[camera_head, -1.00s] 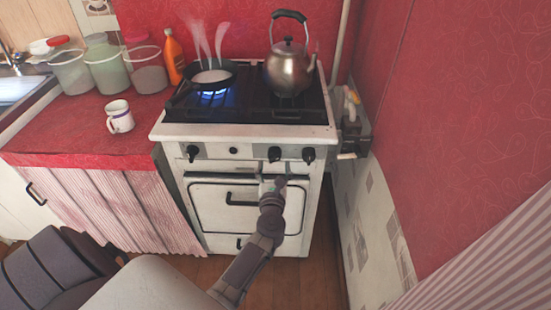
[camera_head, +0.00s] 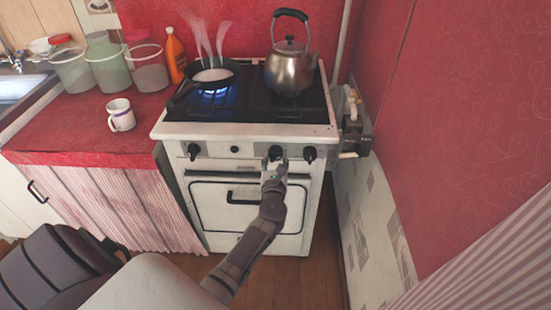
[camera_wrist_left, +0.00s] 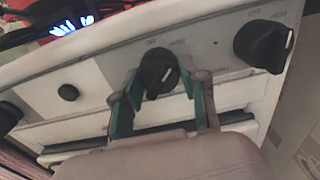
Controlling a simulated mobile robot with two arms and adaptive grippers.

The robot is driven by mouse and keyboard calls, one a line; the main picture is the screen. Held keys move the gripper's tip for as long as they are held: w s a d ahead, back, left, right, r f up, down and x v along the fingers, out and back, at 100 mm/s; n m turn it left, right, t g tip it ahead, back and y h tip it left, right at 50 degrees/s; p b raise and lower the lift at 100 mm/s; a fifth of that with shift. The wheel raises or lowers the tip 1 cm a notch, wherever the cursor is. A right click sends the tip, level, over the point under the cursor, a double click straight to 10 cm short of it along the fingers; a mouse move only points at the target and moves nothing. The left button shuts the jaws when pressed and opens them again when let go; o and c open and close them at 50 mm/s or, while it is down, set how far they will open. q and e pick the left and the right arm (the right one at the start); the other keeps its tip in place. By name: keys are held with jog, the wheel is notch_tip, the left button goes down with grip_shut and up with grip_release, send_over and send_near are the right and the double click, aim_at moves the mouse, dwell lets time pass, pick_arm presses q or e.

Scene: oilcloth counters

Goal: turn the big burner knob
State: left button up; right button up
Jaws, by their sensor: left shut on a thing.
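The white stove's front panel carries a black left knob (camera_head: 193,151), a small round button (camera_head: 234,149), a black middle knob (camera_head: 275,152) and a black right knob (camera_head: 309,154). My left gripper (camera_head: 277,166) is at the middle knob. In the left wrist view, its two fingers (camera_wrist_left: 168,80) stand on either side of that knob (camera_wrist_left: 158,72) and are shut on it. The knob's white mark is tilted. The right knob (camera_wrist_left: 264,46) stands clear of the fingers. I cannot read which burner each knob serves. My right gripper is out of view.
A steaming pan (camera_head: 212,75) sits over a lit blue flame, and a kettle (camera_head: 290,68) stands on the stove's right side. The oven handle (camera_head: 242,198) lies below the panel. A mug (camera_head: 120,115) and jars stand on the red counter (camera_head: 70,130) at left.

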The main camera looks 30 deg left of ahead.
pick_arm(q)
jog(key=shift+m, duration=0.3)
jog(key=m+p, duration=0.1)
jog(key=m, duration=0.2)
jog(key=shift+m+p, duration=0.3)
jog(key=shift+m, duration=0.1)
jog(key=m+p, duration=0.2)
jog(key=m, duration=0.3)
jog(key=shift+r, duration=0.1)
jog(key=m+p, duration=0.1)
jog(key=m, duration=0.4)
jog(key=shift+s+m+p, duration=0.1)
jog(key=shift+m+p, duration=0.2)
jog(key=shift+p, duration=0.1)
jog(key=shift+m+p, duration=0.5)
jog(key=shift+m, duration=1)
jog(key=o, duration=1.1)
jog(key=shift+o, duration=0.2)
